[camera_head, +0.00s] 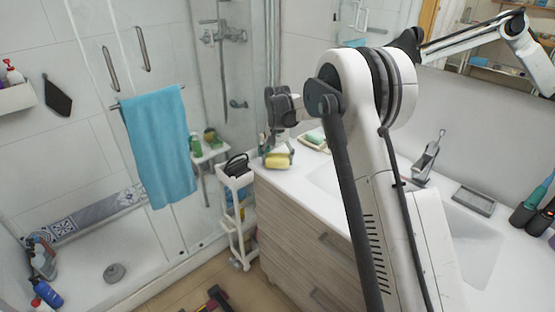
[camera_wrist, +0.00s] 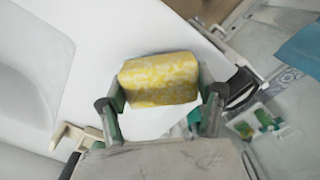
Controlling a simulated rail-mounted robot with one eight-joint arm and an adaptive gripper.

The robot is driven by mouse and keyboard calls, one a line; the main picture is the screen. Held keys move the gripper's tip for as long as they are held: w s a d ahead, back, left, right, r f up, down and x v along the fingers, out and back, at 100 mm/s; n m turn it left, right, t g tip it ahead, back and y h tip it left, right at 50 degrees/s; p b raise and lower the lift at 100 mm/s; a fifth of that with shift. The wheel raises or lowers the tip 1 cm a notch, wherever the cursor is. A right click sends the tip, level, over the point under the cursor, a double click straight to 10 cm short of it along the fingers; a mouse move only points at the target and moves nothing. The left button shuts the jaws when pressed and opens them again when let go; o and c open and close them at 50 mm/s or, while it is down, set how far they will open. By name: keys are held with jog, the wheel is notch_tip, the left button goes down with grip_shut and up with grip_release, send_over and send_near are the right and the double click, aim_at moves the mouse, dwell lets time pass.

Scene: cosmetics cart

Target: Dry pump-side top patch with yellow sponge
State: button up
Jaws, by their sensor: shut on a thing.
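My gripper (camera_wrist: 161,98) is shut on the yellow sponge (camera_wrist: 159,79), with one finger at each end of it. In the head view the sponge (camera_head: 278,160) is at the far left end of the white counter (camera_head: 293,178), below my wrist. I cannot tell whether it touches the counter. The white cart (camera_head: 237,182) stands just left of the counter, with a black item (camera_head: 236,165) at its top. In the wrist view this black item (camera_wrist: 240,88) is right of the sponge. I cannot make out a wet patch or a pump on the cart.
A dish with a green block (camera_head: 314,138) is right of the sponge on the counter. The basin (camera_head: 328,178) lies partly behind my arm. A faucet (camera_head: 429,158) stands farther right. A blue towel (camera_head: 160,145) hangs on the shower glass left of the cart.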

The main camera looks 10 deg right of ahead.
aim_at(287, 155)
jog(key=shift+f+b, duration=0.35)
jog(key=shift+f, duration=0.1)
jog(key=shift+w+d, duration=0.1)
jog(key=shift+w+d+r, duration=0.1)
jog(key=shift+w+d, duration=0.5)
jog(key=shift+d, duration=0.3)
jog(key=shift+w+d+r, duration=0.1)
jog(key=shift+w+d, duration=0.5)
jog(key=shift+d, duration=0.3)
